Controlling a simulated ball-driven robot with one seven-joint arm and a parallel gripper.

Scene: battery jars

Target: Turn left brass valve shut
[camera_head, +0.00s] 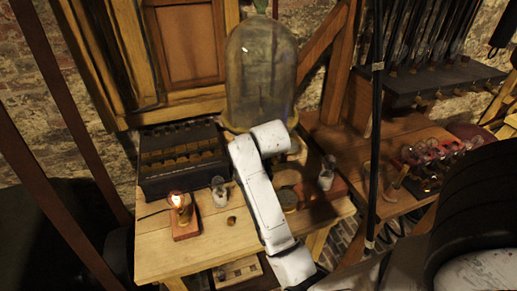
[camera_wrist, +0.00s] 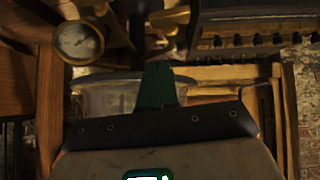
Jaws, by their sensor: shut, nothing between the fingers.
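Brass-coloured fittings (camera_wrist: 168,18) show at the top middle of the wrist view, beside a dark upright post. One may be the left brass valve, but its handle position is too dark to tell. My gripper (camera_wrist: 159,68) shows in the wrist view as narrow green fingers, shut and empty. The fingertips point towards the fittings and appear just below them in the picture; contact cannot be told. In the head view my white arm hides the gripper and the area below the large bell jar (camera_head: 262,72). No valve can be made out there.
A round dial gauge (camera_wrist: 77,42) is left of my fingers. The glass rim (camera_wrist: 95,78) lies close behind them. In the head view, a black battery box (camera_head: 180,160), a lit bulb (camera_head: 177,199) and small glassware crowd the wooden table (camera_head: 220,243).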

